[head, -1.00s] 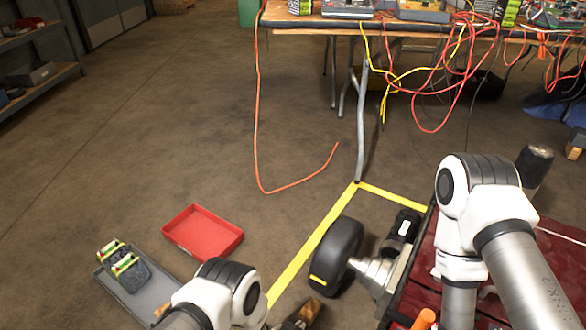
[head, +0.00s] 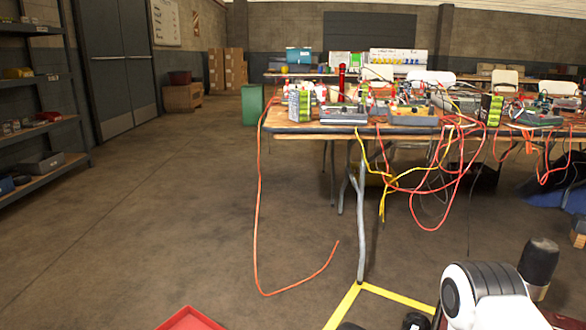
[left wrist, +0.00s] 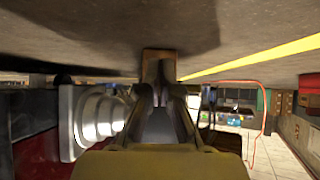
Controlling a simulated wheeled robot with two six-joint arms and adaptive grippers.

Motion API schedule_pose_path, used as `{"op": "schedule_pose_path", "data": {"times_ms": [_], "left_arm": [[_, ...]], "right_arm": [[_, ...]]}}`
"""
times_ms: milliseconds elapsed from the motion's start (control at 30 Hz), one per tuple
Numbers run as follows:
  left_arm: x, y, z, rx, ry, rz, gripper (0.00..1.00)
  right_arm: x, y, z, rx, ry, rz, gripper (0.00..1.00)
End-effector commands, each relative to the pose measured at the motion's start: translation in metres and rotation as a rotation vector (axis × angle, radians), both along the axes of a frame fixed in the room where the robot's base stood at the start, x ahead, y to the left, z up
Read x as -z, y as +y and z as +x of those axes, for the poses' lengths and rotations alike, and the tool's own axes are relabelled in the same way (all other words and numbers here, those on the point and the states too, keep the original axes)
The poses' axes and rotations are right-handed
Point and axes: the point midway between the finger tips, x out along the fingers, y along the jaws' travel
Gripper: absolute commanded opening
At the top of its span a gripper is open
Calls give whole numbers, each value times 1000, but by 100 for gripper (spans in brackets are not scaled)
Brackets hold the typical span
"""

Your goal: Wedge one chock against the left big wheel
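In the left wrist view, which looks upside down with the floor at the top, my left gripper (left wrist: 160,88) is closed around a brown wooden chock (left wrist: 157,56). The chock is close to the floor. A silver stepped hub (left wrist: 97,115) lies left of the fingers. The dark fingers blend with the dark shapes behind them, so I cannot tell whether the chock touches the wheel. My left arm is out of that view, and my right gripper is not seen.
A workbench (head: 300,127) with tools and hanging red and yellow cables stands ahead. Yellow tape (head: 345,304) marks the floor. A red tray (head: 188,319) shows at the bottom edge. Shelves (head: 40,128) stand at the left, with open floor between.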

Motion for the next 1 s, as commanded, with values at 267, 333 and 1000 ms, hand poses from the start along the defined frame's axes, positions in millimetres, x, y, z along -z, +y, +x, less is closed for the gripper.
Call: {"op": "schedule_pose_path", "data": {"times_ms": [267, 333, 1000], "left_arm": [[1, -1, 2, 0, 0, 0, 0], [1, -2, 4, 1, 0, 1, 0], [1, -8, 13, 0, 0, 0, 0]], "right_arm": [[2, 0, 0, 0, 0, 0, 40], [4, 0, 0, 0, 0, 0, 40], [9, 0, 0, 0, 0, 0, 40]]}}
